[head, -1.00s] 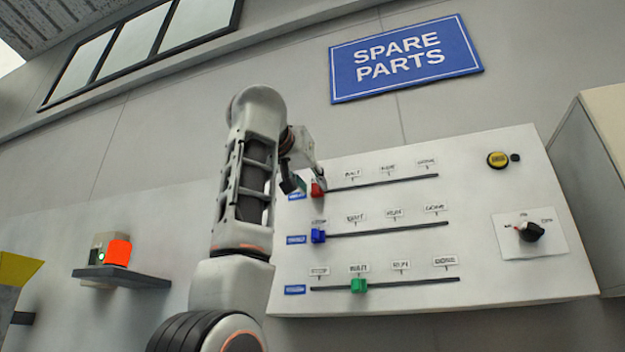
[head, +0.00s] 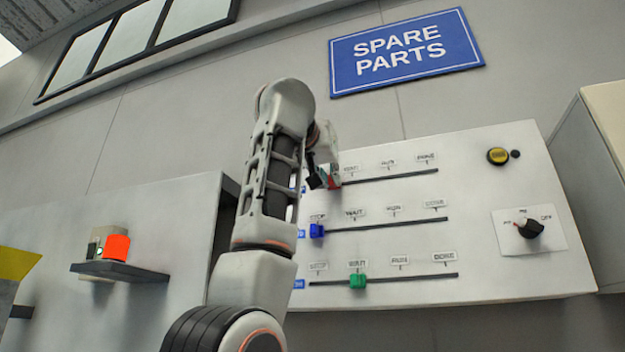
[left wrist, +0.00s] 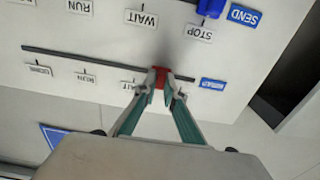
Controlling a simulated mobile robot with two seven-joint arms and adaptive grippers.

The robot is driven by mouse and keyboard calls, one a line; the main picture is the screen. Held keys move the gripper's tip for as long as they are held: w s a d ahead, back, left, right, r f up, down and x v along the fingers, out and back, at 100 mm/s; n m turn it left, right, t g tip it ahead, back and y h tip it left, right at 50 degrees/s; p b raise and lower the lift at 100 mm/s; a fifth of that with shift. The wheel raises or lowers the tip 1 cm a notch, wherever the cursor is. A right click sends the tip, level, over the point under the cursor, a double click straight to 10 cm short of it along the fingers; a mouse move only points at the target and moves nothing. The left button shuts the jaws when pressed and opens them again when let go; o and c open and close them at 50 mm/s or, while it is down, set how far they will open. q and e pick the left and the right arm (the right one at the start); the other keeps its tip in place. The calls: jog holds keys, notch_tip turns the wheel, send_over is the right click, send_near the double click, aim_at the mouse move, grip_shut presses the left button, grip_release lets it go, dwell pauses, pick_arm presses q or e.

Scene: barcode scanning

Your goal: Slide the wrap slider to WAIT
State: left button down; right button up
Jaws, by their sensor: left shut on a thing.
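The red wrap slider (head: 335,175) sits on the top track of the wall panel. It also shows in the left wrist view (left wrist: 160,75), where the picture is upside down. The slider is between the STOP label and the WAIT label (left wrist: 131,86), with the WRAP tag (left wrist: 212,84) at the track's end. My left gripper (head: 326,180) is at the slider, and its fingers (left wrist: 159,80) are closed on it in the left wrist view. In the head view my left arm hides the track's left end. My right gripper is not in view.
A blue slider (head: 316,231) stands at STOP on the middle track. A green slider (head: 358,281) stands at WAIT on the lowest track. A dark knob (head: 530,229) and a yellow button (head: 497,156) are at the panel's right. A shelf (head: 120,271) juts from the wall at left.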

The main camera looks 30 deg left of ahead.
pick_arm(q)
jog(key=d, duration=0.2)
jog(key=w+d, duration=0.1)
jog(key=d, duration=0.1)
jog(key=shift+d, duration=0.2)
jog(key=shift+a, duration=0.2)
jog(key=c, duration=2.1)
grip_release()
jog(key=shift+d, duration=0.1)
jog(key=shift+c, duration=0.2)
jog(key=v, duration=1.2)
jog(key=shift+s+f, duration=0.1)
